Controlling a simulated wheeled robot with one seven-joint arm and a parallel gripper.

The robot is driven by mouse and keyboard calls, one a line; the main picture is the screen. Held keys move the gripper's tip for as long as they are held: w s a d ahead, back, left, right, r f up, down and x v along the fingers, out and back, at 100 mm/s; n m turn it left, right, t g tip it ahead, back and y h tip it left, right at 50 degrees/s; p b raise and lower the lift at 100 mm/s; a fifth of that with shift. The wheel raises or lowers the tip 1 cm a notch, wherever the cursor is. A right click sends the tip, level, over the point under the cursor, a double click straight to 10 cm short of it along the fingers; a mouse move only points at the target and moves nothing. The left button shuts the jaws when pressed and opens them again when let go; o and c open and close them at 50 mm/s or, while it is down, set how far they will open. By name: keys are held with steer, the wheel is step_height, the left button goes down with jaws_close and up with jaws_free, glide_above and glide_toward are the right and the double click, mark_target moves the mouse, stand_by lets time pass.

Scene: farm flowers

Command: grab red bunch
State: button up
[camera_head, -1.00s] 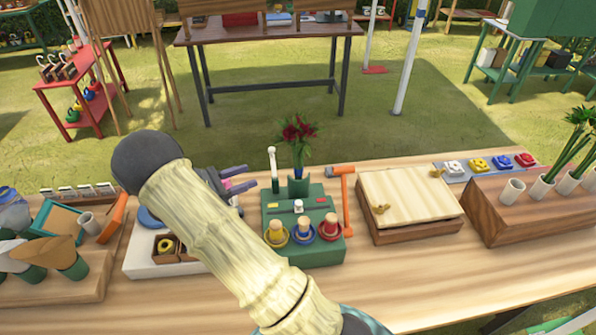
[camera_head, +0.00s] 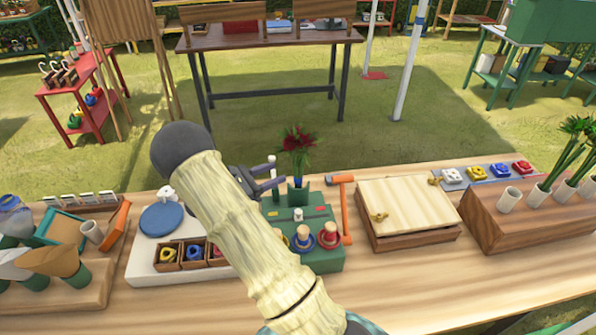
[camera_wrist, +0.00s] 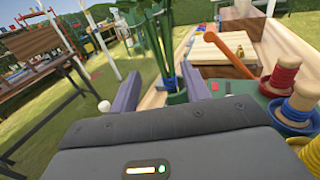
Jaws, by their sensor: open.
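The red bunch (camera_head: 297,140) has dark red flowers over green leaves and stands upright at the back of the green stand (camera_head: 318,260). A blue band (camera_head: 298,182) wraps its stems just above a green holder. My gripper (camera_head: 277,177) is open, just left of the stems in the head view. In the wrist view, my gripper (camera_wrist: 168,92) has its two fingers apart, with the green stems (camera_wrist: 158,40) and blue band showing between or just beyond them. I cannot tell whether the fingers touch the stems. The flower heads are out of the wrist view.
A wooden box (camera_head: 408,210) is further right.

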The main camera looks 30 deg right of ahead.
mark_target(295, 168)
steer(key=d, duration=0.3)
steer(key=shift+s+d, duration=0.1)
steer(key=shift+d, duration=0.1)
steer(key=d, duration=0.1)
steer(key=d+p, duration=0.1)
steer(key=d, duration=0.1)
steer(key=s+d+p, duration=0.1)
steer(key=d, duration=0.1)
steer(key=shift+f, duration=0.15)
stand_by(0.4)
jaws_close()
